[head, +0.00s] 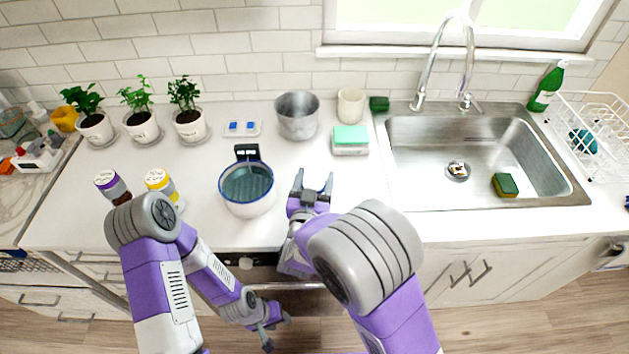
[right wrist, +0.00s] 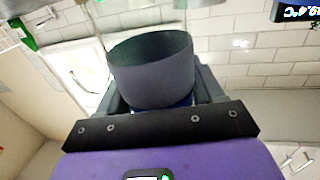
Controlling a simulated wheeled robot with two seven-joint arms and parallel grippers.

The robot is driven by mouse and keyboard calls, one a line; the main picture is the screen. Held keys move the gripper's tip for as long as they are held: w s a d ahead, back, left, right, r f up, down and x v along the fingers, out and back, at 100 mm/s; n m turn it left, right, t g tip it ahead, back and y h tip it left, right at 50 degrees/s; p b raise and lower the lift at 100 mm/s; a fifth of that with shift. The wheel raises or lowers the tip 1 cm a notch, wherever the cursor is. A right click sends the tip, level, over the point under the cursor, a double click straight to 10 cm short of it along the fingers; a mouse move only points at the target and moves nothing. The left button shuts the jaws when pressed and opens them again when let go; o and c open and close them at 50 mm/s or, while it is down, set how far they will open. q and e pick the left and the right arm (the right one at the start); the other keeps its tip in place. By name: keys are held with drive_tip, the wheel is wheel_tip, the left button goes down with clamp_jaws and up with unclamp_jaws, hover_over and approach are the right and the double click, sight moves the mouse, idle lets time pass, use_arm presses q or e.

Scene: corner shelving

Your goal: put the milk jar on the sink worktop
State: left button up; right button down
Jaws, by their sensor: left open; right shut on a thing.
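My right gripper (head: 313,178) is above the worktop, just right of a white pot with a blue rim (head: 247,205). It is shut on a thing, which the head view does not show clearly. In the right wrist view a dark grey round thing (right wrist: 152,75) lies between its fingers, with a bit of blue at its lower edge. I cannot tell whether this is the milk jar. My left gripper (head: 268,335) is open and low in front of the cabinets. The sink worktop (head: 400,226) is white and runs around the steel sink (head: 415,150).
A grey metal pot (head: 297,118), a cream cup (head: 351,105) and a stack of sponges (head: 350,139) stand behind my right gripper. Two lidded jars, one purple (head: 107,181) and one yellow (head: 157,181), and several potted plants are at left. A dish rack (head: 597,125) is at right.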

drive_tip(key=shift+r, duration=0.15)
drive_tip(key=c, duration=0.6)
unclamp_jaws()
drive_tip(key=shift+f, duration=0.25)
drive_tip(key=o, duration=0.4)
drive_tip(key=shift+o, duration=0.2)
drive_tip(key=shift+r, duration=0.2)
drive_tip(key=shift+s+a, duration=0.1)
drive_tip(key=shift+s, duration=0.2)
drive_tip(key=s+a, duration=0.2)
drive_tip(key=s, duration=0.9)
drive_tip(key=shift+s, duration=0.15)
drive_tip(key=shift+a, duration=0.1)
